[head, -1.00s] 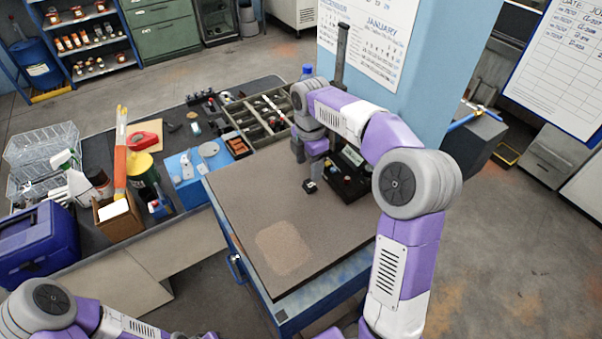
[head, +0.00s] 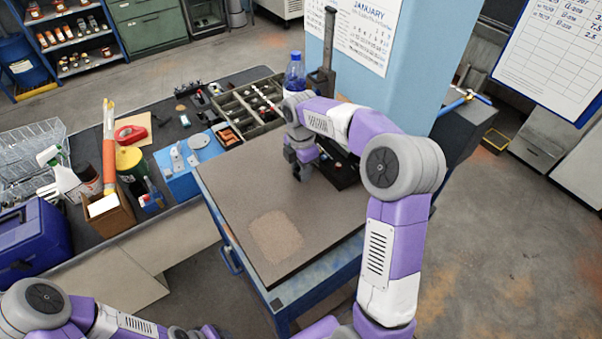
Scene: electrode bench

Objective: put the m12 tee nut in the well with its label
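My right gripper (head: 301,171) points down at the far part of the brown-topped table (head: 235,195), left of a black tray (head: 345,177). Its fingertips are at the spot where a small dark piece with a light top lay, perhaps the M12 tee nut. That piece is now hidden behind the fingers, and I cannot tell whether they are closed on it. The black tray is partly covered by my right arm; its wells and labels are too small to read. My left arm is at the lower left, with its gripper out of the picture.
A divided grey bin (head: 247,111) with small parts sits on the bench behind. A blue-capped bottle (head: 294,75) stands beyond my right wrist, near a dark upright post (head: 328,45). A blue fixture (head: 187,165) stands left of the table. The table's front is clear.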

